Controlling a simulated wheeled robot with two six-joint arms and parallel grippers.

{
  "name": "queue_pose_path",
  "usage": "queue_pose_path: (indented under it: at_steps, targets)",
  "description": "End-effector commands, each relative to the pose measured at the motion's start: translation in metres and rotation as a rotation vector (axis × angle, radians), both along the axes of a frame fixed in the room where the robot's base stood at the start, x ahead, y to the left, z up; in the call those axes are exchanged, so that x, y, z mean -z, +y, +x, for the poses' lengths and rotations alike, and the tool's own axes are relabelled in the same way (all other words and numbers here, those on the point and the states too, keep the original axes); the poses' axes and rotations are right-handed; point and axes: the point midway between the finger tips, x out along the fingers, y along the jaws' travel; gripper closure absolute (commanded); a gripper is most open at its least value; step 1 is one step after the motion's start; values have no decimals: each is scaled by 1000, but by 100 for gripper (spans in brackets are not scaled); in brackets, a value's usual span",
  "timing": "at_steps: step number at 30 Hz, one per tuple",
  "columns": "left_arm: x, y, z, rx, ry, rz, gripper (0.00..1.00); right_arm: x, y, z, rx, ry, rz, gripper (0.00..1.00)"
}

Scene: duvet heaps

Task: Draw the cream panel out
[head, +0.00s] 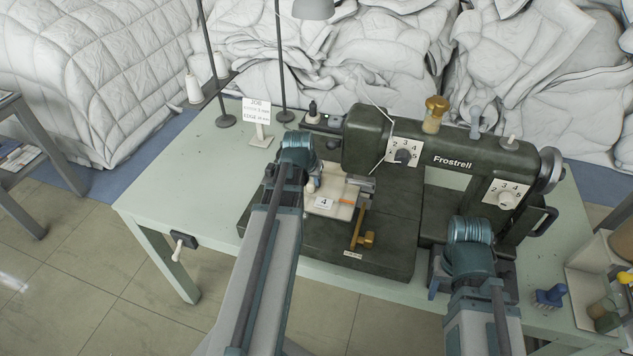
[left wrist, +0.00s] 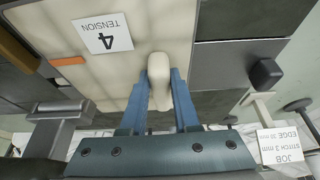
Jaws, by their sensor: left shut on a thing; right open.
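The cream panel (head: 346,194) sits in the bed of the dark green sewing machine, below its head, with a white label reading 4. In the left wrist view the cream panel (left wrist: 165,20) fills the top middle, and its label reads "4 TENSION". A rounded cream knob (left wrist: 158,72) sticks out from it. My left gripper (left wrist: 160,85) has its two blue fingers on either side of this knob and is shut on it. In the head view my left gripper (head: 310,182) is at the panel's left edge, partly hidden. My right gripper (head: 435,282) is open beside the machine's base; its fingers are mostly hidden.
The sewing machine (head: 455,150) stands on a pale green table (head: 160,190). A brass piece (head: 364,238) lies right of the panel. A JOB card (head: 258,112) stands behind left. A blue brush (head: 550,296) and a tray sit at right. The table's left side is clear.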

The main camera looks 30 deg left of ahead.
Motion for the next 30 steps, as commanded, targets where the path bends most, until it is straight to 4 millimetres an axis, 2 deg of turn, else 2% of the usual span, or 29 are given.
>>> queue_pose_path:
  at_steps: [21, 30]
  targets:
    - [-1, 40, -9, -1, 0, 0, 100, -1, 0, 0, 0, 0, 0, 50]
    - [-1, 48, -11, 0, 0, 0, 100, -1, 0, 0, 0, 0, 0, 50]
